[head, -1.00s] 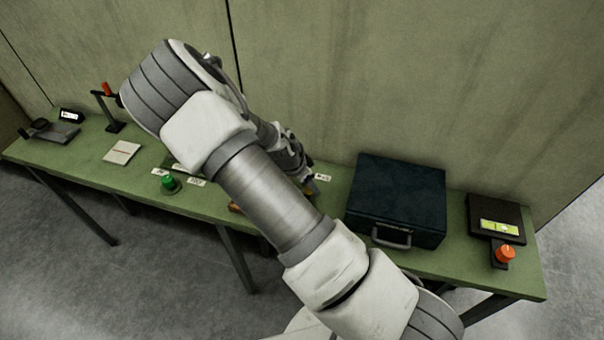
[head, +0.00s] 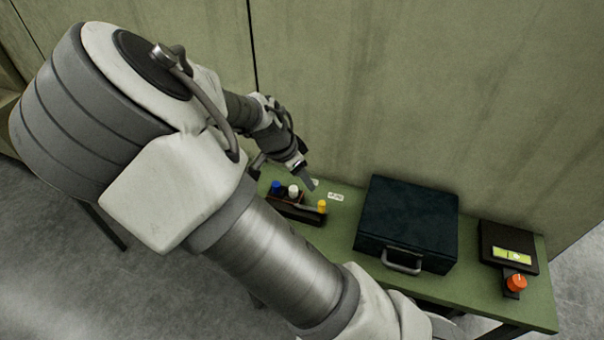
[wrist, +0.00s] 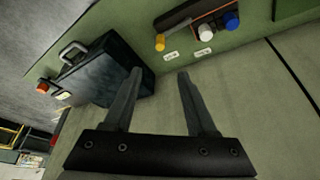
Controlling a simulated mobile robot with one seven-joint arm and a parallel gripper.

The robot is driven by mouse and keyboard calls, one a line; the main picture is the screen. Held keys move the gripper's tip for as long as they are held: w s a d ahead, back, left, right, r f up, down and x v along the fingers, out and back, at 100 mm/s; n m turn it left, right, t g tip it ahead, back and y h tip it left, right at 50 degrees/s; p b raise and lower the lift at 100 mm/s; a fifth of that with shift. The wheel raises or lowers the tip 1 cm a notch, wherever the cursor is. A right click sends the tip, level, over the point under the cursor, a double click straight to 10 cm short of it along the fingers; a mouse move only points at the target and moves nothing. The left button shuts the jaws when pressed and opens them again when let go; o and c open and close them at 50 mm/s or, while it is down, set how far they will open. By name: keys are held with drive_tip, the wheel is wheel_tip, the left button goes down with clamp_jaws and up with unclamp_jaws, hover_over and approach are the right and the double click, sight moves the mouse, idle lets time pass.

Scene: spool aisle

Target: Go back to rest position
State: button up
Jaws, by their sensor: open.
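My gripper (head: 306,177) is raised over the green workbench, seen past my own arm in the head view. In the wrist view my gripper (wrist: 160,82) has its two fingers spread apart with nothing between them. Its fingertips point toward the wall and the back of the bench, clear of every object. My arm hides much of the left part of the bench in the head view.
The green bench (head: 344,212) bears a rack (head: 290,207) with blue, white and yellow spools. A dark case (head: 408,222) stands right of it. A device (head: 510,245) with an orange knob (head: 516,283) sits at the right end. A green wall (head: 400,80) stands behind.

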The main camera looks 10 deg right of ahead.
idle(0.5)
drive_tip(key=s+d+r+n+t+y, duration=0.2)
drive_tip(key=s+r+n, duration=0.4)
drive_tip(key=s+r, duration=0.4)
drive_tip(key=s+d+r+n+t+y, duration=0.1)
drive_tip(key=s+d+r+n+y, duration=0.1)
drive_tip(key=s+r+n, duration=0.5)
drive_tip(key=shift+s+r+t, duration=0.4)
drive_tip(key=shift+s+r, duration=1.3)
drive_tip(key=shift+r, duration=0.8)
drive_tip(key=shift+d, duration=0.1)
